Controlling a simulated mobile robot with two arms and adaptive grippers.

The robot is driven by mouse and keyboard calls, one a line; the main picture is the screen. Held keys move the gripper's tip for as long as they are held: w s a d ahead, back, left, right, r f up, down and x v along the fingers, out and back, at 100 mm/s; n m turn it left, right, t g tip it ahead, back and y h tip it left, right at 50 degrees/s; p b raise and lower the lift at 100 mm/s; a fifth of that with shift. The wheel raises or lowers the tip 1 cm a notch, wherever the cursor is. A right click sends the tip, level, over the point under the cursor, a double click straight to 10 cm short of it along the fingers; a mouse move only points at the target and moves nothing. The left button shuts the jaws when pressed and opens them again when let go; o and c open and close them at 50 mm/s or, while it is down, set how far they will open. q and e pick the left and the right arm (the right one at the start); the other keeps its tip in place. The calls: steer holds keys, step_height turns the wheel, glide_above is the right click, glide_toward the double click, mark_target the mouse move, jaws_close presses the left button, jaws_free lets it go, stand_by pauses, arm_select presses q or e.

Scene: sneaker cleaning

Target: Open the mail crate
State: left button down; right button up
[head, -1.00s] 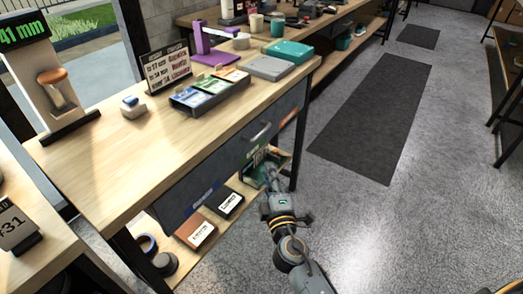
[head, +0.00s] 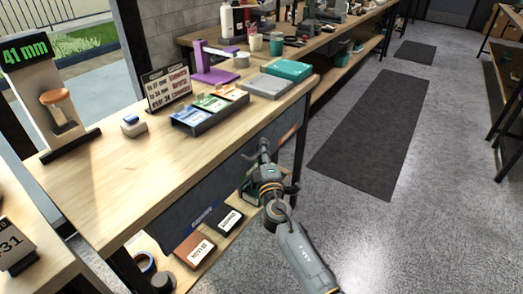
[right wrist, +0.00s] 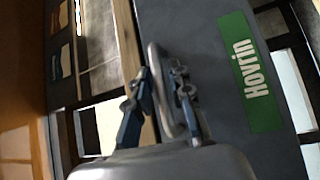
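The dark grey crate or drawer front (head: 222,172) sits under the wooden tabletop and looks closed. It also fills the middle of the right wrist view (right wrist: 212,30), with a green "Hovrin" label (right wrist: 250,72) and a metal bar handle (right wrist: 158,68). My right gripper (head: 264,150) is at this front, below the table edge. In the right wrist view the right gripper (right wrist: 160,98) has its fingers apart, one on each side of the handle. I cannot tell whether they touch it. In the head view the gripper hides the handle. My left gripper is not in view.
The wooden table (head: 110,190) holds a card tray (head: 210,112), a sign (head: 167,88), a grey box (head: 267,86) and a teal box (head: 288,70). Below, a brown box (head: 195,249) and a black box (head: 230,219) lie on a shelf. Open floor lies to the right.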

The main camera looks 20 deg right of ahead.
steer(key=shift+w, duration=0.15)
jaws_close()
